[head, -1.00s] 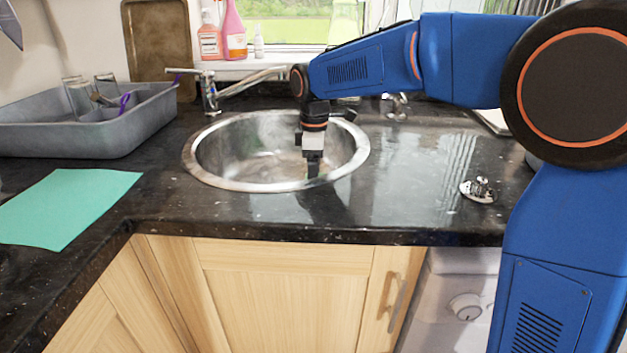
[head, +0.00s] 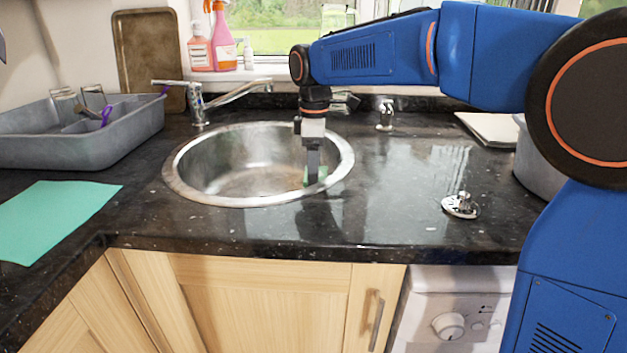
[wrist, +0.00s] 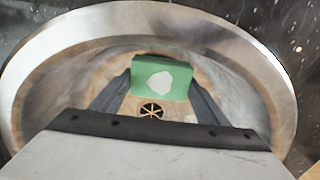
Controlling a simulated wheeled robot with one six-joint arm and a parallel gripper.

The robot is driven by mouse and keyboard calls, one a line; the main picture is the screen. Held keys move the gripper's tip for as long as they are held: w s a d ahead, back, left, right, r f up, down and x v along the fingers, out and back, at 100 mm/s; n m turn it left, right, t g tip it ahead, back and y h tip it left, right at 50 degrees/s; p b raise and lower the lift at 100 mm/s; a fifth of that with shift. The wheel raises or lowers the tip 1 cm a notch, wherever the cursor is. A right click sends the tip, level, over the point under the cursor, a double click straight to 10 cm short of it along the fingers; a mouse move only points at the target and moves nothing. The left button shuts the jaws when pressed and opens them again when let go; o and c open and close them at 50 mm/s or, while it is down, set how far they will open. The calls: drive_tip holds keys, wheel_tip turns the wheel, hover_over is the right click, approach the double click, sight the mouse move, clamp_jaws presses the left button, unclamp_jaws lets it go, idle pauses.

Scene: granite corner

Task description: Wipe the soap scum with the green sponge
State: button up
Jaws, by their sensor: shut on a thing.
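The green sponge (wrist: 150,88) is held between the two dark fingers of my gripper (wrist: 160,80) in the wrist view, with a whitish patch on its face. In the head view my gripper (head: 313,170) points down at the right part of the round steel sink (head: 180,186), and a little of the sponge (head: 322,173) shows by the fingertips. I cannot tell whether the sponge touches the basin. The sink floor has a brownish, cloudy film, and a pale patch (wrist: 190,118) lies beside the drain (wrist: 152,111); I cannot tell which is soap scum.
The tap (head: 232,94) reaches over the sink's back edge. A grey tub (head: 130,135) with glasses and a teal sheet (head: 50,222) lie left. A drain strainer (head: 460,206) sits on the dark worktop right of the sink. Bottles (head: 223,45) stand on the sill.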

drive_tip(key=shift+r, duration=1.05)
